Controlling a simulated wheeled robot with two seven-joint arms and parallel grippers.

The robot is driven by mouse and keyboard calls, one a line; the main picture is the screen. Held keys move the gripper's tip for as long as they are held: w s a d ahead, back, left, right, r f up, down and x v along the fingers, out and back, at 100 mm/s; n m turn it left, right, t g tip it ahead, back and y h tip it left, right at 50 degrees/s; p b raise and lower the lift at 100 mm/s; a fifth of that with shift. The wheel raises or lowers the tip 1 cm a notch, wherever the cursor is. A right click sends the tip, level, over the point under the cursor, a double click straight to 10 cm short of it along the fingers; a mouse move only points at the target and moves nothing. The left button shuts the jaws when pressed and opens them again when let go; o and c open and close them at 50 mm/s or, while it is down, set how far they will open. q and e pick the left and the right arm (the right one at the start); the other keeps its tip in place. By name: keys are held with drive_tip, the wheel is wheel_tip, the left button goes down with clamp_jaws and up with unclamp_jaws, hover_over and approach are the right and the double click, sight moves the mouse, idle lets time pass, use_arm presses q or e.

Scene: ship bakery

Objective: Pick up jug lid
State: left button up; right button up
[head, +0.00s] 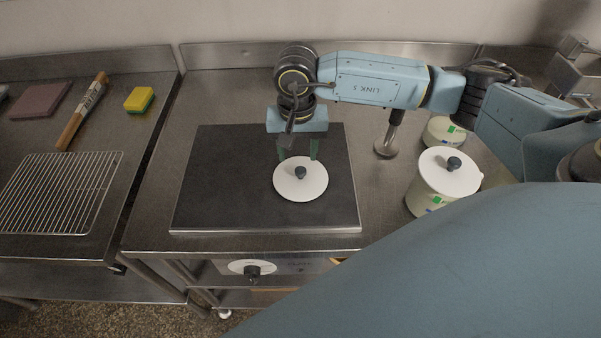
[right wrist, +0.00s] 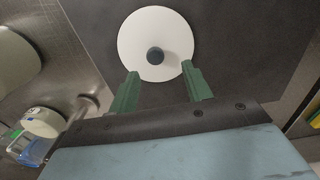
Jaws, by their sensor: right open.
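A white round jug lid with a dark knob (head: 300,186) lies on the dark flat board on the steel table; it also shows in the right wrist view (right wrist: 140,40). My right gripper (head: 298,155) is open and empty. Its green fingers are at the back edge of the lid in the head view. In the right wrist view the two fingertips (right wrist: 159,70) stand apart near the lid's edge, with the knob beyond them. I cannot tell how high the fingertips are above the lid. My left gripper is not in view.
A white jug with a similar lid (head: 448,180) stands right of the board (head: 210,200), with another white container (head: 442,131) behind it. The board's left part is clear.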

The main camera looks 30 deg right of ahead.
sight(301, 170)
drive_tip(key=f, duration=0.3)
drive_tip(key=f+p, duration=0.1)
drive_tip(key=f, duration=0.1)
drive_tip(key=shift+s+d, duration=0.2)
drive_tip(key=shift+s, duration=0.1)
drive_tip(key=shift+c, duration=0.4)
drive_tip(key=c, duration=1)
